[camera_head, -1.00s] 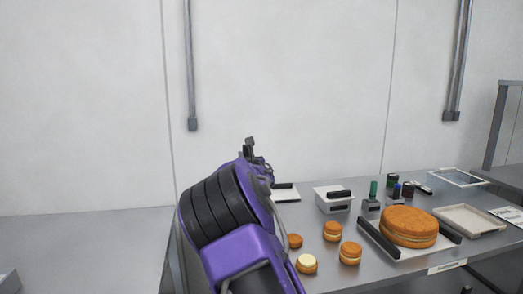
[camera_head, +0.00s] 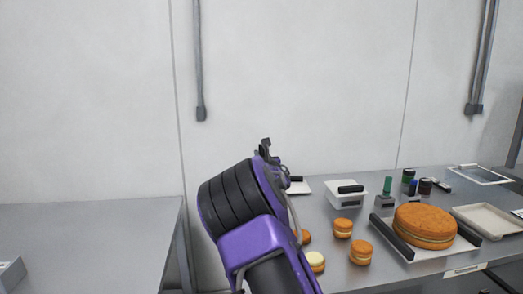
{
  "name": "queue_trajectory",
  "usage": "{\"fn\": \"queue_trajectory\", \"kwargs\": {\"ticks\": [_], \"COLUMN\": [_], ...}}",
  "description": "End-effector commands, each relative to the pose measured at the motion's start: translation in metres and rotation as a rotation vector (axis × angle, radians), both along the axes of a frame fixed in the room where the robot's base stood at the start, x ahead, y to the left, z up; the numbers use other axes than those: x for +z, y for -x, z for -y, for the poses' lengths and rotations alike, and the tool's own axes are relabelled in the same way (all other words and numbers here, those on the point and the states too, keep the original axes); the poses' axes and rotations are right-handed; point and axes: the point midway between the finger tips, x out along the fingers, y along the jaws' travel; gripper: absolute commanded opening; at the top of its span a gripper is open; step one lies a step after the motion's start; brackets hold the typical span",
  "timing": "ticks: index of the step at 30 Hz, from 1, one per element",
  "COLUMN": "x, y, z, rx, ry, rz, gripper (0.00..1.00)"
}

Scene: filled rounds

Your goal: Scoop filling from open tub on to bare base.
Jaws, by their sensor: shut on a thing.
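My gripper is at the far end of my purple and black arm; only dark parts of the wrist end show, and the arm hides the fingers and anything in them. A plain brown round (camera_head: 306,237), which looks like the bare base, sits partly hidden just right of my arm. A white tub (camera_head: 345,198) stands at the back of the worktop with a dark bar across its top; its inside cannot be seen. A flat white thing (camera_head: 301,189) with a dark handle lies left of it, partly behind my arm.
A round with pale filling on top (camera_head: 316,259) sits in front, with two closed filled rounds (camera_head: 343,228) to the right. A large filled cake (camera_head: 424,225) lies on a board. Small jars (camera_head: 408,177) and an empty tray (camera_head: 493,219) are farther right. The left worktop (camera_head: 90,235) is mostly bare.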

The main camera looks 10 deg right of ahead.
Motion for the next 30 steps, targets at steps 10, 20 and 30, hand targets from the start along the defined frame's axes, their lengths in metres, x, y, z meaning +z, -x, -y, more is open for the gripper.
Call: {"fn": "queue_trajectory", "kwargs": {"ticks": [10,20,30], "x": [-0.032,-0.059,-0.076], "y": [0.0,0.0,0.0], "z": [0.0,0.0,0.0], "rx": [0.0,0.001,0.001], "ry": [0.001,0.001,0.001], "rz": [0.002,0.001,0.002], "gripper": [0.0,0.0,0.0]}}
